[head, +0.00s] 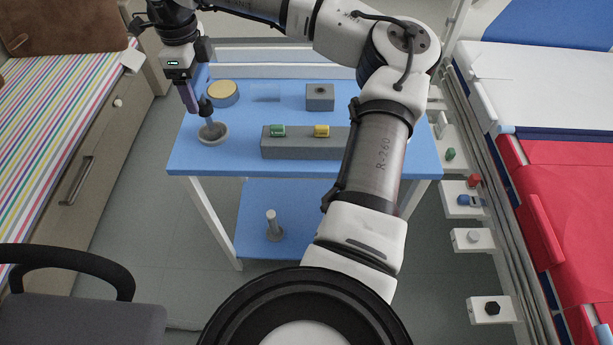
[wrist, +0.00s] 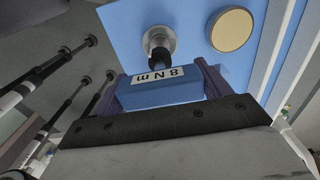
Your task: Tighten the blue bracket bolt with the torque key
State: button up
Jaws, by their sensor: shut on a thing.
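My gripper (head: 188,100), at the left of the blue table, is shut on the blue torque key (wrist: 160,93), labelled "8 Nm". In the wrist view the key lies between the two purple fingers. Its dark end (wrist: 156,56) points to a round grey post stand (wrist: 160,38), which also shows in the head view (head: 213,134). I cannot tell whether the key touches the post. The blue bracket bolt appears as a small blue piece (head: 463,200) on a white bracket on the right rail, far from my gripper.
A grey block (head: 300,149) holds green (head: 278,130) and yellow (head: 321,131) keys. A yellow-topped disc (head: 223,92) and grey cube (head: 320,97) stand behind. The rail also carries green, red, grey and black fittings. A red-covered bed (head: 560,200) is right; a chair (head: 75,300) is front left.

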jog(key=shift+c, duration=0.4)
jog(key=shift+r+p, duration=2.15)
jog(key=shift+r, duration=0.95)
jog(key=shift+f, duration=0.1)
